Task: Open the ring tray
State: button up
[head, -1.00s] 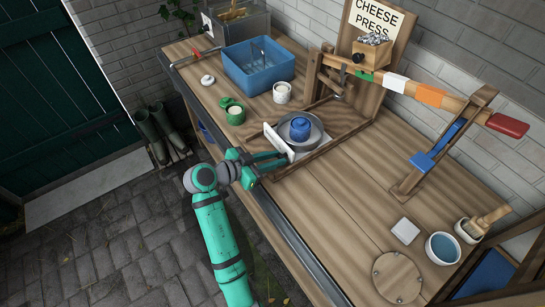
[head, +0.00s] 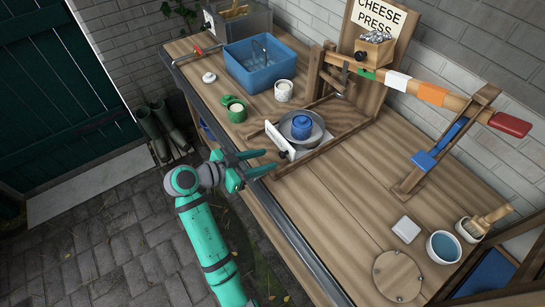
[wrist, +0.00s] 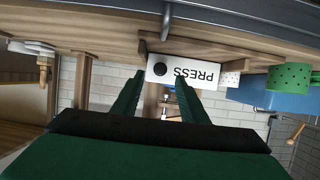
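The ring tray has a white front panel (head: 279,138) with a black knob (head: 283,154) low on it. My gripper (head: 269,162) is open and empty at the bench's front edge, just short of the knob. In the wrist view the panel (wrist: 208,73) reads "PRESS" upside down, and the knob (wrist: 160,69) shows between my two green fingertips (wrist: 160,75), apparently not gripped.
A green pot (head: 237,109), a white jar (head: 283,91) and a blue tub (head: 237,66) stand on the bench behind. The press lever (head: 430,95) reaches right above the bench. Bare bench (head: 340,205) lies right of the tray.

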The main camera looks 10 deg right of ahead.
jog(key=shift+v, duration=2.7)
jog(key=shift+w, duration=0.1)
